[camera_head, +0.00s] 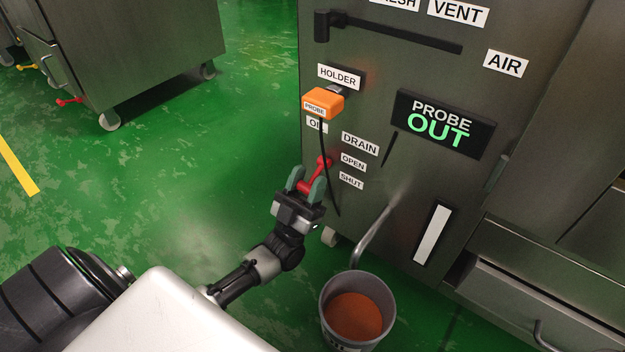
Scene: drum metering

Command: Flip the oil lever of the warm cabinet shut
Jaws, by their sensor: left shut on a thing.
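The warm cabinet (410,190) is a grey steel cabinet with its front facing me. Its red oil lever (325,163) is low on the left of the front, beside the DRAIN, OPEN (353,161) and SHUT (351,181) labels. My left gripper (308,185), with green-grey fingers, is shut on the red lever, whose handle slants down to the left between the fingers. A bent drain pipe (371,235) sticks out below. My right gripper is not in view.
A grey bucket (328,322) holding brown-orange oil stands on the floor under the pipe. The orange probe (322,103) sits by the HOLDER label, its black cable hanging just right of the lever. A display (446,122) reads PROBE OUT. Green floor is open at left.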

